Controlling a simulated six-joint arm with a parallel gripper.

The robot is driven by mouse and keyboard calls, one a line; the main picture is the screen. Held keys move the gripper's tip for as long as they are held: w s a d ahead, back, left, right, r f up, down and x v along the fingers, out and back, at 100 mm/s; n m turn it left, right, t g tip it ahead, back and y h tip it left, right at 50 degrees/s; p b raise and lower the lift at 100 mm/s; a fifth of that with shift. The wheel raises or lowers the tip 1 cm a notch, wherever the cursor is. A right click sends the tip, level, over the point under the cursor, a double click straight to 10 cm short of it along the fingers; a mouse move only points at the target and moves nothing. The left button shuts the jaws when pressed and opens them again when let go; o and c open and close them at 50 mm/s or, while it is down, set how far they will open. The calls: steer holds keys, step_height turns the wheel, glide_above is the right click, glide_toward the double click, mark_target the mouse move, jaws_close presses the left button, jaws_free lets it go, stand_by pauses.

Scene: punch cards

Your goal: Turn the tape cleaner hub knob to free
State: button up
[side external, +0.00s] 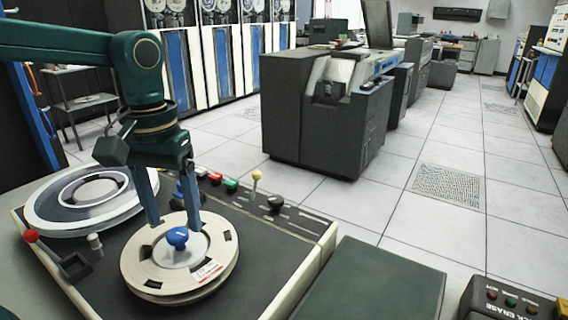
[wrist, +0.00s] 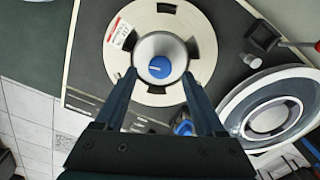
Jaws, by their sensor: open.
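The tape cleaner is a dark-topped unit with a pale rim (side external: 306,262). A cream tape reel (side external: 140,263) with a small red-and-white label lies on it, around a silver hub. The blue hub knob (side external: 178,237) sits at the hub's centre. In the wrist view the blue knob (wrist: 159,67) bears a short white mark. My gripper (side external: 174,222) is open and points down over the reel. In the wrist view its fingers (wrist: 160,75) stand on either side of the silver hub, apart from the knob. Whether the fingertips touch the reel cannot be told.
A second, silver-grey reel (side external: 45,208) lies at the left. A red-ended lever (side external: 31,237) stands near it. A dark green box (side external: 370,285) stands at the right.

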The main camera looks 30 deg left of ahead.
steer(key=shift+r, duration=1.3)
steer(key=shift+r, duration=0.15)
steer(key=s+f+m+t, duration=0.3)
steer(key=s+m+t, duration=0.1)
steer(key=s, duration=0.5)
steer(key=shift+s+a+m+t, duration=0.15)
steer(key=shift+a+m+t, duration=0.15)
steer(key=shift+t, duration=0.5)
